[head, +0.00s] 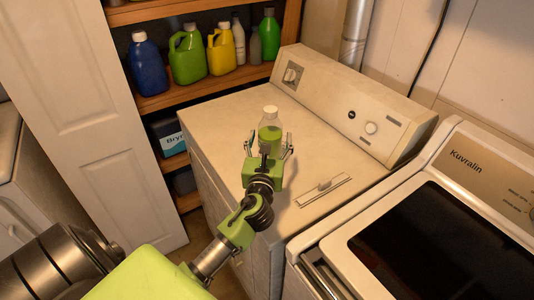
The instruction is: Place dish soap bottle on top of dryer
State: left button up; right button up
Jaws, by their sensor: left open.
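A clear dish soap bottle (270,119) with a white cap and green liquid shows upright over the flat top of the cream dryer (225,125) in the middle. My left gripper (268,141) is open, with one finger on each side of the bottle. The gripper hides the bottle's lower end, so I cannot tell for certain whether its base rests on the dryer top, or whether the fingers touch it. My right gripper is not in view.
The dryer's raised control panel (350,106) stands behind the bottle. A washer (452,234) marked Kuvralin with a dark lid is at right. A shelf (205,83) at the back holds several bottles and jugs. The dryer top left of the bottle is clear.

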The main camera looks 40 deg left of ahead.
pick_arm(q)
jog(key=b+v, duration=0.1)
jog(key=v, duration=0.9)
jog(key=shift+s+d+b, duration=0.15)
jog(key=shift+s+b, duration=0.15)
jog(key=shift+b, duration=0.1)
